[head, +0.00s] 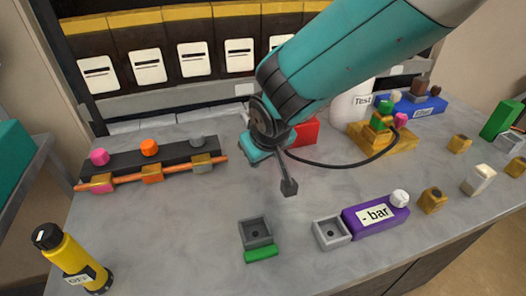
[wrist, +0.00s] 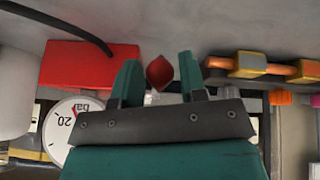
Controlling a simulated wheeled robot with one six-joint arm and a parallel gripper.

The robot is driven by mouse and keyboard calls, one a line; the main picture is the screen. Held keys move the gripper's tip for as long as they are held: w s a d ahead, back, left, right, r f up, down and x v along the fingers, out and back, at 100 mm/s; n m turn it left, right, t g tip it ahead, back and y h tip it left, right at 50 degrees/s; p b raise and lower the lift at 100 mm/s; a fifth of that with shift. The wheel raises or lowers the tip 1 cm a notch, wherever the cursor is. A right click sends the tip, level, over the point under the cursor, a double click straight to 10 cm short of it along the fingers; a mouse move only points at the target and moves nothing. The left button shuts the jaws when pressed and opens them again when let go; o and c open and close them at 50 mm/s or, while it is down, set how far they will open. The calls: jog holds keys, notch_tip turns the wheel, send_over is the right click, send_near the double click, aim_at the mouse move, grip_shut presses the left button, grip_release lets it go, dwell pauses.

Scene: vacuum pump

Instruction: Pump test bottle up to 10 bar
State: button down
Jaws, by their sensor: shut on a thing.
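The test bottle (head: 346,108) is a white cylinder labelled "Test", partly hidden behind my arm in the head view. A red box (head: 306,130) shows beside my gripper (head: 265,152). In the wrist view, the red box (wrist: 88,64) is at the left, with a round gauge (wrist: 68,122) reading "20" and "ba" upside down. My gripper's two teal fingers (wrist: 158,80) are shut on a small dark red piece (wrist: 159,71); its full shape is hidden. A thin grey rod with a dark square end (head: 289,187) shows just below the gripper.
A black hose (head: 345,163) curves to a yellow block (head: 398,141). A purple "- bar" block (head: 377,216) and a grey socket on green (head: 256,237) stand in front. An orange pipe (head: 127,180) is left; a yellow cylinder (head: 70,255) stands at front left.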

jog(key=shift+s+f, duration=0.25)
jog(key=shift+f, duration=0.05)
jog(key=c, duration=0.7)
grip_release()
jog(key=shift+w+r, duration=0.1)
jog(key=shift+w, duration=0.05)
jog(key=shift+r, duration=0.2)
jog(key=v, duration=1.7)
